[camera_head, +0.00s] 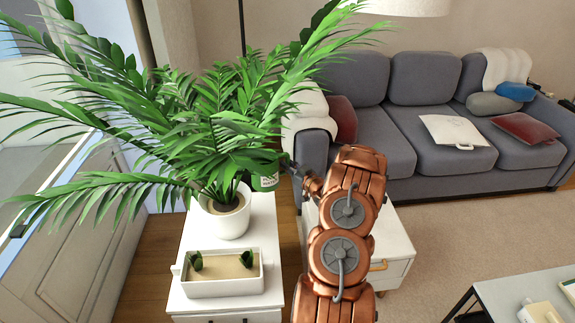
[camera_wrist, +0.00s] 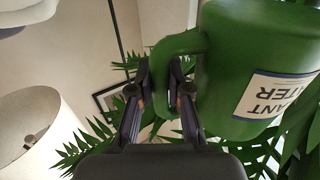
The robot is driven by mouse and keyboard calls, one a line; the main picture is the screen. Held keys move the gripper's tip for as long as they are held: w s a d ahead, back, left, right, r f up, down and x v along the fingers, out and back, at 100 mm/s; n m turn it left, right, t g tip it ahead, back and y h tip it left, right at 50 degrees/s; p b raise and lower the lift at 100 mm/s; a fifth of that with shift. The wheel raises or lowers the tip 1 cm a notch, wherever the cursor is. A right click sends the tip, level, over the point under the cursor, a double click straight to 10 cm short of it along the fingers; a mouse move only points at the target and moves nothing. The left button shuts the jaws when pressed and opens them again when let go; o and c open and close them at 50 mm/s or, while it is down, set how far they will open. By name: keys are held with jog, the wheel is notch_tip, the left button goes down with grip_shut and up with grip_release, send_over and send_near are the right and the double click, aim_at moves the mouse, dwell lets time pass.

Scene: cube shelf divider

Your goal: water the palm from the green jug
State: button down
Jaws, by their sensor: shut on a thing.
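The palm (camera_head: 225,120) has long green fronds and stands in a white round pot (camera_head: 228,218) on a white cabinet. The green jug (camera_head: 265,180) is beside the palm, just right of and above the pot, partly hidden by leaves. In the wrist view the jug (camera_wrist: 255,60) is large at the right, with a white label reading in part "ANT" and "TER", upside down in that view. My gripper (camera_wrist: 160,85) is shut on the jug's handle (camera_wrist: 182,45); in the head view it is at the jug's right side (camera_head: 294,172). The jug's spout and any water are hidden.
A white planter box (camera_head: 222,285) with small green plants is in front of the pot on the white cabinet (camera_head: 195,240). Another white cabinet (camera_head: 395,245) stands right of my arm. A grey sofa (camera_head: 400,110) is behind. A lampshade (camera_wrist: 35,125) shows in the wrist view.

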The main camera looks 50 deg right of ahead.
jog(key=s+d+r+p, duration=0.2)
jog(key=d+r, duration=0.2)
jog(key=d, duration=0.1)
jog(key=shift+d, duration=0.2)
dwell(0.6)
jog(key=w+a+r+n+y+p, duration=0.1)
jog(key=w+a+r+p, duration=0.1)
jog(key=w+a+r, duration=0.95)
jog(key=w+a+r+y+p, duration=0.1)
jog(key=w+a+r+p, duration=0.1)
jog(key=w+a+r, duration=1)
jog(key=s+a+r+p, duration=0.1)
jog(key=a+r, duration=0.2)
jog(key=a, duration=0.7)
jog(key=s+a+r+p, duration=0.1)
jog(key=a+r, duration=0.3)
jog(key=a, duration=0.6)
jog(key=s+a+r+p, duration=0.2)
jog(key=s+a+r, duration=0.1)
jog(key=a, duration=0.8)
jog(key=shift+s+r+n+y, duration=0.2)
jog(key=shift+r+n+y, duration=0.1)
jog(key=shift+r, duration=0.3)
